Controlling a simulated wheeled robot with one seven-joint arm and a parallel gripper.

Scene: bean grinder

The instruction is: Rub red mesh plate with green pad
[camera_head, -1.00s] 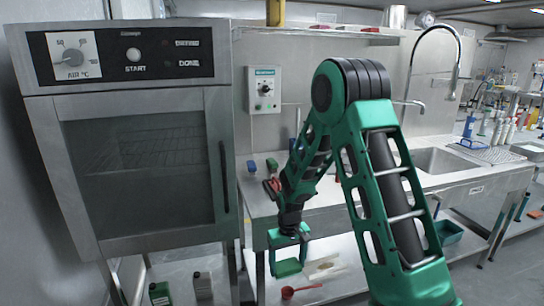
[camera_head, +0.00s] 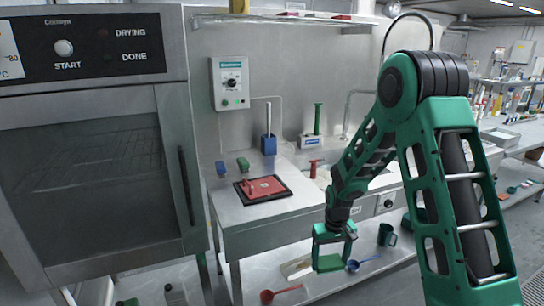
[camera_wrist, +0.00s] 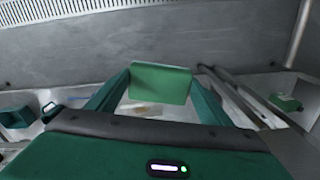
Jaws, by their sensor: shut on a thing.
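My gripper (camera_head: 334,252) is shut on the green pad (camera_head: 329,263). In the wrist view the pad (camera_wrist: 160,82) spans between the two green fingers. The gripper hangs in front of the steel table, lower than its top and over the lower shelf area. The red mesh plate (camera_head: 264,188) lies flat in a black square frame (camera_head: 284,194) on the table top, to the left of and above my gripper in the head view. The pad and plate are well apart. The plate cannot be made out in the wrist view.
A steel oven (camera_head: 90,170) stands close on the left. Small blue and green blocks (camera_head: 243,164) stand behind the plate; a blue holder (camera_head: 268,145) and a red-handled item (camera_head: 314,168) are farther back. A red spoon (camera_head: 281,293) and blue spoon (camera_head: 362,263) lie below.

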